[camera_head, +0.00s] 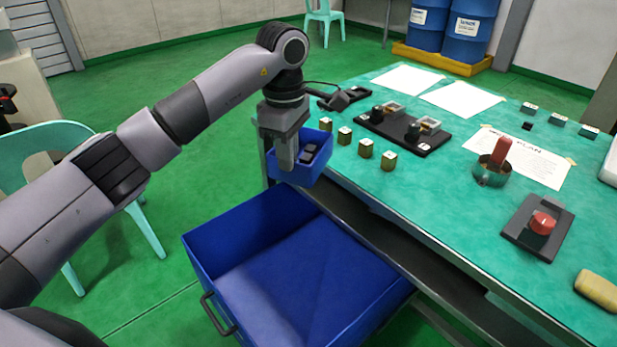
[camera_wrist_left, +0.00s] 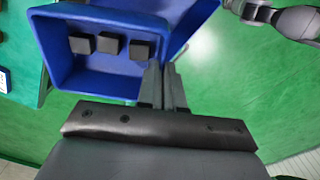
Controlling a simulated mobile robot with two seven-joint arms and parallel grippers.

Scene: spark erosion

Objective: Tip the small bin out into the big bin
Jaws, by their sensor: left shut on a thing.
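The small blue bin (camera_head: 322,166) is held by my left gripper (camera_head: 287,160), which is shut on its near-left wall. The bin is roughly upright, above the far end of the big bin and beside the table's left edge. Dark blocks (camera_head: 309,153) lie in it. In the left wrist view the small bin (camera_wrist_left: 95,18) shows three dark cubes (camera_wrist_left: 109,45) in a row, and the fingers (camera_wrist_left: 163,85) are on its wall. The big blue bin (camera_head: 215,247) stands below, with a black handle; the part of its floor in view looks empty. My right gripper is out of view.
A green-topped table (camera_head: 440,190) fills the right, holding several small brass-and-white blocks (camera_head: 366,147), a black fixture (camera_head: 405,130), a metal cup (camera_head: 491,172) and a red-knobbed device (camera_head: 541,224). A green chair (camera_head: 40,140) stands left. Blue drums (camera_head: 468,28) stand behind.

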